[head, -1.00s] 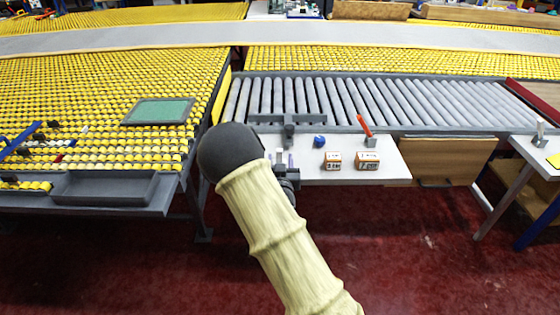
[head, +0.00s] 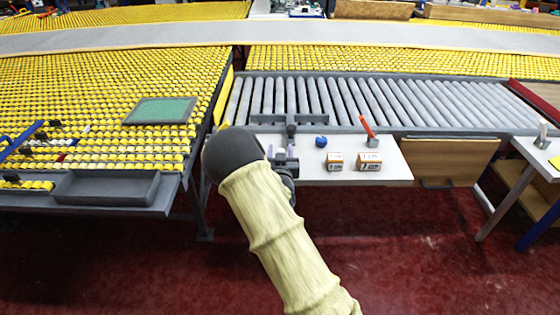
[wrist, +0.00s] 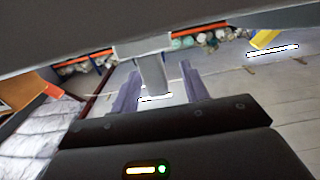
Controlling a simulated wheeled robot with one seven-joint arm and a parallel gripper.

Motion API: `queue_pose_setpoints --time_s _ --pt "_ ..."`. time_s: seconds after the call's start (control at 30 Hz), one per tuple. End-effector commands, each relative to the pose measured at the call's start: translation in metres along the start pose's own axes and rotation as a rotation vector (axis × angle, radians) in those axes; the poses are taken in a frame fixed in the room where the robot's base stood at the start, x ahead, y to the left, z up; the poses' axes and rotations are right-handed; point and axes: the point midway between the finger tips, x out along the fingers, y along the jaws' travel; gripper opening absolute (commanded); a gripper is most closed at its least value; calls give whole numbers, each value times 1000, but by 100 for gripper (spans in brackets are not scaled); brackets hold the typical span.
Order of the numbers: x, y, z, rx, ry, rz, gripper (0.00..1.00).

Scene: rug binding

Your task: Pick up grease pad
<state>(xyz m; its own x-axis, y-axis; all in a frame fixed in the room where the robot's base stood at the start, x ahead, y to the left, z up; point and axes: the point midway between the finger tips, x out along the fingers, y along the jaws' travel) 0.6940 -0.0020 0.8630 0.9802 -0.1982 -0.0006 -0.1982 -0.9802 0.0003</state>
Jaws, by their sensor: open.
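I cannot tell for certain which thing is the grease pad. A small blue round thing (head: 321,142) sits on the white shelf (head: 396,171) in front of the grey rollers. My gripper (head: 281,156) is over the left end of this shelf, left of the blue thing and apart from it. In the wrist view its two pale fingers (wrist: 160,92) stand apart with nothing held between them. A grey post-like part shows between and beyond them. My arm hides part of the shelf's left end.
Two small orange-and-white boxes (head: 369,162) and an orange-handled tool (head: 368,130) stand on the shelf. A grey bracket (head: 290,126) is at its back edge. A green, grey-framed panel (head: 160,111) and an empty grey tray (head: 107,188) are on the left table.

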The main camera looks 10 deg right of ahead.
Motion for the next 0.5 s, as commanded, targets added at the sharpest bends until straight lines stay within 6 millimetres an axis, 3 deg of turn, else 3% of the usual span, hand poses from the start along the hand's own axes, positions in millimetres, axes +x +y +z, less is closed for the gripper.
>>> queue_pose_setpoints --time_s 0.07,0.3,0.5 --pt "0 1 0 0 0 1 45" --pt "-1 -6 0 0 0 -8 0" --pt "-1 -4 0 0 0 -6 0"
